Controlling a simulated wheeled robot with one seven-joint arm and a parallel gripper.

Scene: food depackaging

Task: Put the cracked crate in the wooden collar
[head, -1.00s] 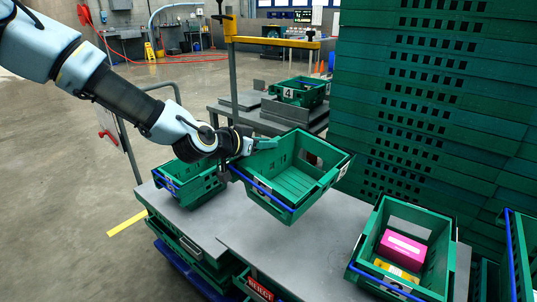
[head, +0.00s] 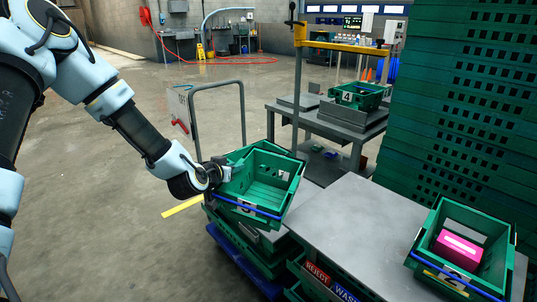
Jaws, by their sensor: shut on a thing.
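My gripper (head: 222,172) is shut on the left wall of an empty green crate (head: 268,196) with a blue bar along its front. The crate hangs tilted near the left end of the grey table. I cannot make out a crack in it at this size. No wooden collar shows in this view. The crate that stood at the table's left end is mostly or wholly hidden behind the held one.
A green crate (head: 423,262) holding a pink box (head: 457,249) stands at the right of the grey table (head: 345,225). The table's middle is clear. Tall green crate stacks (head: 450,110) rise behind. A trolley handle (head: 243,110) stands left. REJECT-labelled container (head: 317,272) sits below.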

